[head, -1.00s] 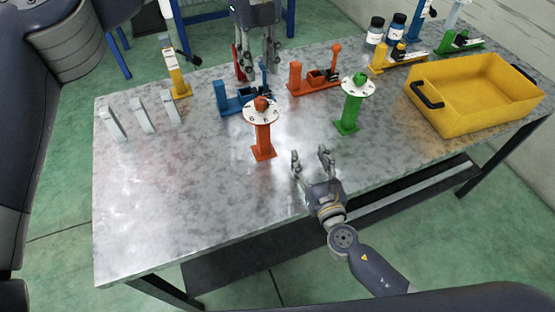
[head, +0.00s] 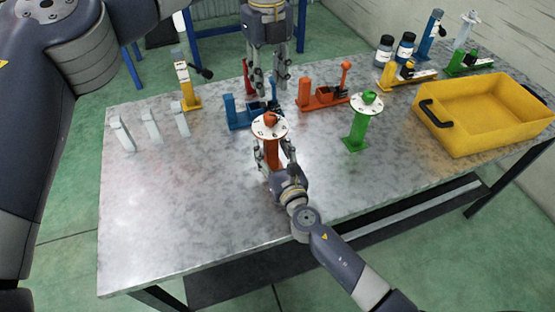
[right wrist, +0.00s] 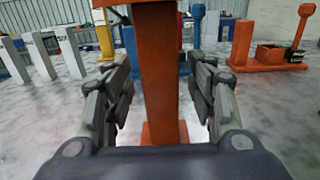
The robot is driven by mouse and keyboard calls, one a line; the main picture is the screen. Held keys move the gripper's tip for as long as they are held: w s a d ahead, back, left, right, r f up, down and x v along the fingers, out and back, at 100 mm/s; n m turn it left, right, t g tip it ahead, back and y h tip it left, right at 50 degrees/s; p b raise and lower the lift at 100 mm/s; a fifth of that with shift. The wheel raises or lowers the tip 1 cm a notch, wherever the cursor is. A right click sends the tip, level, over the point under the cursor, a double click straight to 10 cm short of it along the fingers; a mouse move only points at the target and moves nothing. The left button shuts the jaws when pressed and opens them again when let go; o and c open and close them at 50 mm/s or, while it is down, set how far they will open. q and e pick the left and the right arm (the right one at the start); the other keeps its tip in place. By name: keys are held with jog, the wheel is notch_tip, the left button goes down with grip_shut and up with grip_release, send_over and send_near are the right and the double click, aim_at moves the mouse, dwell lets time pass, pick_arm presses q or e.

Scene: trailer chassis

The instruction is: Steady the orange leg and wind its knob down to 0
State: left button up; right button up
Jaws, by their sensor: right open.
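The orange leg (head: 271,154) stands upright on the table, with a white marked dial (head: 258,130) and an orange knob (head: 270,118) on top. The dial's numbers are too small to read. My right gripper (head: 275,163) is open around the leg's post below the dial. In the right wrist view the orange post (right wrist: 160,75) stands between the spread fingers of this gripper (right wrist: 160,95), with gaps on both sides. My left gripper (head: 269,86) points down, open and empty, behind and above the orange leg, apart from the knob.
A green leg (head: 359,130) stands to the right. Behind are a blue fixture (head: 237,119) and an orange-red fixture (head: 322,97). White blocks (head: 150,124) stand at the left. A yellow tray (head: 470,140) is at the right. The front left of the table is clear.

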jog(key=shift+w+a, duration=0.15)
jog(key=shift+w, duration=0.45)
